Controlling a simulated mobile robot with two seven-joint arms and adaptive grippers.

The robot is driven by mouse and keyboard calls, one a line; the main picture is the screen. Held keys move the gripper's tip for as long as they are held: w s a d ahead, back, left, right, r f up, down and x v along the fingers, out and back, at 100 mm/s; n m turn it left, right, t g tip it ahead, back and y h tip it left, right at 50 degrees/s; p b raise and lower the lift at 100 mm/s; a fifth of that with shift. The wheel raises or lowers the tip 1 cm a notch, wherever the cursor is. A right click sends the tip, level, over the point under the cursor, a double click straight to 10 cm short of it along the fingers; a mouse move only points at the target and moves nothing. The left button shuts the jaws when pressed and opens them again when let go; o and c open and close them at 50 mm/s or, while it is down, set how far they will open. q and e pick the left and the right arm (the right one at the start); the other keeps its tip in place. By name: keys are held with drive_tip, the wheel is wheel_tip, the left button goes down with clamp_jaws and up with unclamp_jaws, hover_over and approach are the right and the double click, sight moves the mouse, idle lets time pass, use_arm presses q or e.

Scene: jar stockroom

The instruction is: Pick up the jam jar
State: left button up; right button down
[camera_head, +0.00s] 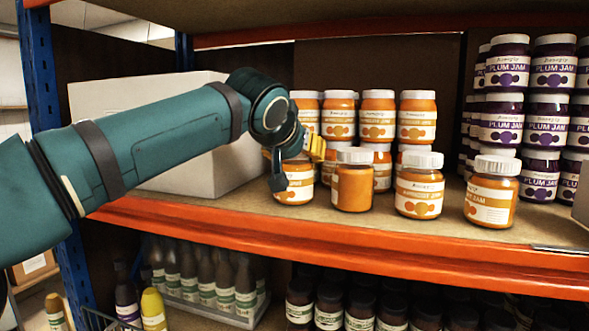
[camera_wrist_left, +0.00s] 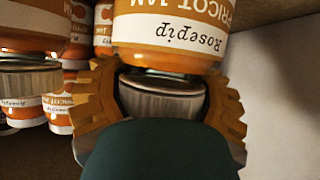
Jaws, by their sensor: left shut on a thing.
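The apricot jam jar (camera_head: 294,190) is orange with a white label and sits at the left end of the front jars, under my left gripper (camera_head: 298,155). The gripper hides its top in the head view. In the left wrist view, which is upside down, my left gripper (camera_wrist_left: 163,85) has a yellow ribbed finger on each side of a grey lid. It is shut on the jar (camera_wrist_left: 178,32) at that lid. I cannot tell whether the jar is clear of the shelf. My right gripper is out of view.
Several more apricot jars (camera_head: 419,190) stand to the right, with stacked ones (camera_head: 378,118) behind. Plum jam jars (camera_head: 503,125) are stacked at far right. A white box (camera_head: 205,165) stands behind my left arm. The orange shelf edge (camera_head: 340,255) runs along the front.

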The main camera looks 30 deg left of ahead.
use_arm(q)
drive_tip(key=shift+r, duration=0.1)
wheel_tip(320, 180, up, 8)
drive_tip(key=shift+p, duration=0.95)
drive_tip(key=shift+r, duration=0.95)
